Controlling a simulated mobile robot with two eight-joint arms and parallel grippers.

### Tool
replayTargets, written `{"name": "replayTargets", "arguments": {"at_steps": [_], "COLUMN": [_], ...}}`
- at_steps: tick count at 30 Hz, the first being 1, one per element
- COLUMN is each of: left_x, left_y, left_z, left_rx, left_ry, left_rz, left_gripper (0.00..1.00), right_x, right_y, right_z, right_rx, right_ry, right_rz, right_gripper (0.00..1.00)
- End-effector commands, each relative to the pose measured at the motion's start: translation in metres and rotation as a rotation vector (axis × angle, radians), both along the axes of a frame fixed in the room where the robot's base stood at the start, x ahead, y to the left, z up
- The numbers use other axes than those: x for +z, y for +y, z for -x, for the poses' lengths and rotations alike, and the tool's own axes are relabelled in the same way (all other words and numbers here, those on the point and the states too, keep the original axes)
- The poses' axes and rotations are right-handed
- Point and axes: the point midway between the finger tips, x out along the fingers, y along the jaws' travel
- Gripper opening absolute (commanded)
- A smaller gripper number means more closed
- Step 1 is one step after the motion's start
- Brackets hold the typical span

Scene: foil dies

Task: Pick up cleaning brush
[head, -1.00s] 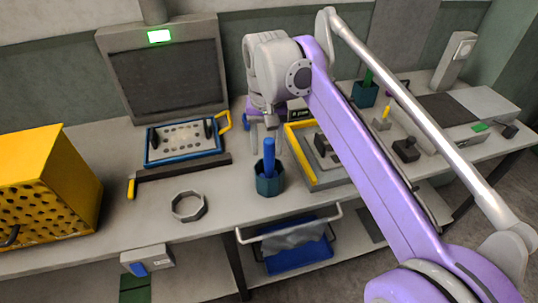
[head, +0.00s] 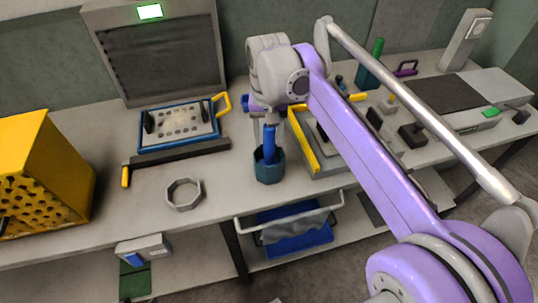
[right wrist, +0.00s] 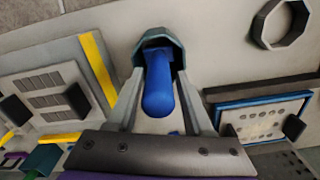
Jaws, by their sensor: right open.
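The cleaning brush shows as an upright blue handle (head: 269,146) standing in a dark teal octagonal cup (head: 269,171) on the bench; its lower end is hidden inside the cup. In the right wrist view the blue handle (right wrist: 158,92) points toward the camera from the cup (right wrist: 158,45). My right gripper (head: 266,136) points down over the cup. Its open fingers (right wrist: 158,75) stand on either side of the handle, with a gap visible at each side. My left gripper is not in view.
A blue-framed perforated tray (head: 180,147) and a grey octagonal ring (head: 184,208) lie left of the cup. A yellow-edged tray (head: 303,140) stands close on its right. A yellow perforated box (head: 40,170) is at far left. Bare bench lies between ring and cup.

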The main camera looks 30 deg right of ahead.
Motion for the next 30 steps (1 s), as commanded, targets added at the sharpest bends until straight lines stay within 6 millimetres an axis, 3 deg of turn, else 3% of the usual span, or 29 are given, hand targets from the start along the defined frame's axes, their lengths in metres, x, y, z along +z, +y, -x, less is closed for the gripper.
{"name": "replayTargets", "arguments": {"at_steps": [6,15,24,30], "left_x": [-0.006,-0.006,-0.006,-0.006], "left_y": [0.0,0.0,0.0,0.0], "left_z": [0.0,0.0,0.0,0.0], "left_rx": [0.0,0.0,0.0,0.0], "left_ry": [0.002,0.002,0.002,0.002], "left_rz": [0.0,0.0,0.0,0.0], "left_gripper": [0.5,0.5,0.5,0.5], "right_x": [-0.032,-0.037,-0.037,-0.037], "right_y": [0.0,0.0,0.0,0.0], "right_z": [0.004,0.004,0.004,0.004], "right_rx": [0.0,0.0,0.0,0.0], "right_ry": [0.0,0.0,0.0,0.0], "right_rz": [0.0,0.0,0.0,0.0], "right_gripper": [0.51,0.51,0.0,0.0]}}
